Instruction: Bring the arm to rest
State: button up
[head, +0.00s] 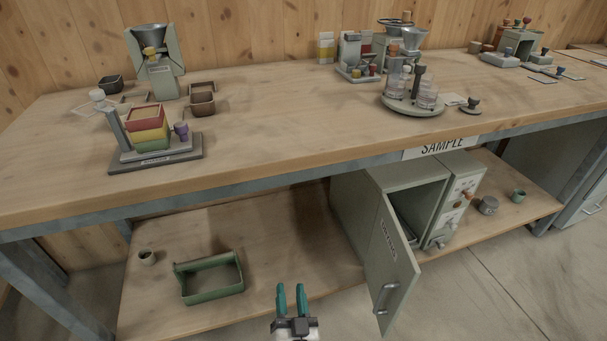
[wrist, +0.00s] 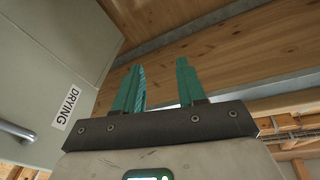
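My gripper (head: 291,301) shows at the bottom middle of the head view, in front of the lower shelf and left of the open cabinet door. Its two teal fingers point up and stand apart with nothing between them. In the wrist view the fingers (wrist: 158,85) are also apart and empty, with wood surfaces behind them. The grey cabinet door (head: 392,265) hangs open toward the front, and its label and handle show. In the wrist view a "DRYING" label and a handle show on the door (wrist: 40,65), close on the left.
The workbench (head: 270,130) spans the view above my gripper, with its front edge overhanging the lower shelf (head: 285,240). A green open carrier (head: 210,292) stands on the shelf to the left. The cabinet (head: 360,215) stands right of centre. Free floor (head: 500,290) lies at the right.

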jog(key=s+d+n+g+h, duration=0.25)
jog(key=s+d+g, duration=1.55)
jog(key=s+d, duration=1.25)
notch_tip(320, 180, up, 21)
jog(key=p, duration=2.1)
jog(key=shift+s+a+m, duration=0.15)
jog(key=shift+s+m, duration=0.15)
jog(key=shift+m, duration=0.05)
